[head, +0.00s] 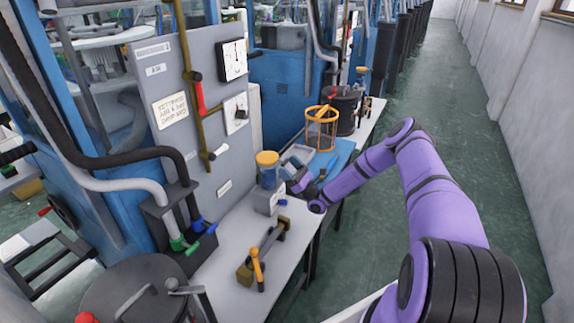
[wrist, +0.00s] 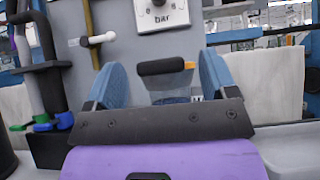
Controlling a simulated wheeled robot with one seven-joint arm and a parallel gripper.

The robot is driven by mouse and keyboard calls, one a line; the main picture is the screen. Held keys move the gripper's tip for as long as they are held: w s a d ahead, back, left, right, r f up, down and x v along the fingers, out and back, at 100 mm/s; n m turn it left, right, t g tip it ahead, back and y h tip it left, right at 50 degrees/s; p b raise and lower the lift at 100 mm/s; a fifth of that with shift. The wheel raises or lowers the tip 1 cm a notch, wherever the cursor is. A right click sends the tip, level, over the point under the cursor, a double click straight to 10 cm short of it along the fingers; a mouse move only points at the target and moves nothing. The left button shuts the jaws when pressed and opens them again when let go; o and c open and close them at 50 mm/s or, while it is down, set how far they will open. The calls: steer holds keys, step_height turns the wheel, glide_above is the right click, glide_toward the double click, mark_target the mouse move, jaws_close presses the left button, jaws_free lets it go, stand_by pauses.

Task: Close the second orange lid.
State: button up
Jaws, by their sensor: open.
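A clear jar with blue contents and an orange lid (head: 267,157) stands on a small grey box (head: 268,199) on the bench. The lid appears to sit on top of the jar. Another small orange top (head: 361,69) shows farther along the row; its fit is too small to tell. My gripper (head: 289,168) is just right of the near jar, open. In the wrist view its two blue-grey fingers (wrist: 157,80) stand apart. Beyond them are a black cylinder (wrist: 162,67) with orange at its right end and a clear bluish object; I cannot tell if they touch.
An orange wire basket (head: 321,130) and a dark pot (head: 344,107) stand behind my gripper. A tool with an orange handle (head: 257,268) lies on the near bench. A grey panel with gauges (head: 233,60) rises at the left. The aisle floor (head: 450,100) is clear.

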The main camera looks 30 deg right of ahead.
steer(key=v, duration=0.9)
steer(key=shift+f, duration=0.2)
steer(key=shift+s+d, duration=0.1)
steer(key=shift+s, duration=0.05)
